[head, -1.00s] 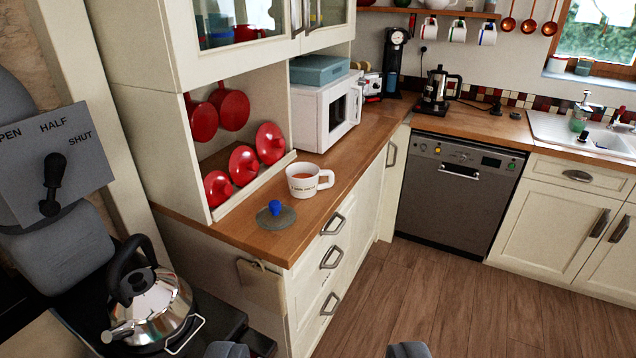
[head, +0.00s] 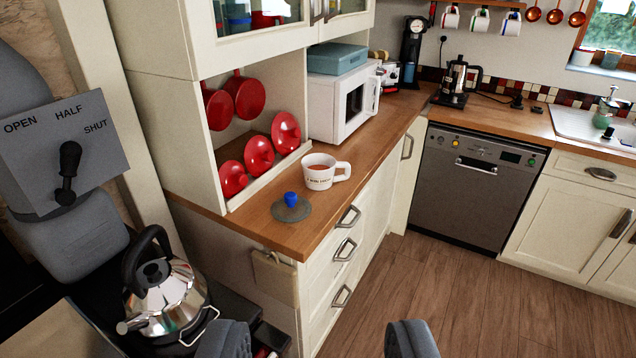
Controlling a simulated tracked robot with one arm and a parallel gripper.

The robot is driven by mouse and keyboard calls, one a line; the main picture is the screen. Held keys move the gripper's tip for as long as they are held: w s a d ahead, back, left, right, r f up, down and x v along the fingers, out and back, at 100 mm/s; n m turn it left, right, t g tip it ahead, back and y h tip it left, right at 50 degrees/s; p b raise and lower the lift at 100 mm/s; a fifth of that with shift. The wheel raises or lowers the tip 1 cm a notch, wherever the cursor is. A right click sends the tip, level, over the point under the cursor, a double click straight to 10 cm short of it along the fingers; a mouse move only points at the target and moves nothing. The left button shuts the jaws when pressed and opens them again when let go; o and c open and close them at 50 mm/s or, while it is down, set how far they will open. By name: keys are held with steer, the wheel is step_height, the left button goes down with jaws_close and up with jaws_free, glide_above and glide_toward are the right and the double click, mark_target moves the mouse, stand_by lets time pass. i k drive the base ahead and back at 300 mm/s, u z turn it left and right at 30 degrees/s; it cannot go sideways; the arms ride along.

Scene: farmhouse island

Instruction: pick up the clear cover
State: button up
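A flat, round, see-through grey cover (head: 302,213) with a blue knob (head: 291,199) lies on the near end of the wooden counter (head: 262,227). A white mug (head: 318,172) with a reddish-brown drink stands just behind it and a little to the right, apart from it. My gripper (head: 318,342) shows only as two dark grey fingertips at the bottom edge. They are wide apart with nothing between them. The gripper is nearer to me than the cover and apart from it. The rest of the gripper is out of frame.
Red pan lids (head: 259,155) lean in the cupboard niche left of the mug. A white microwave (head: 343,104) stands farther back on the counter. A steel kettle (head: 166,298) sits at lower left. The wooden floor (head: 455,290) at right is clear.

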mark_target(292, 208)
steer(key=z, duration=0.65)
steer(key=i, duration=2.05)
steer(key=u, duration=0.7)
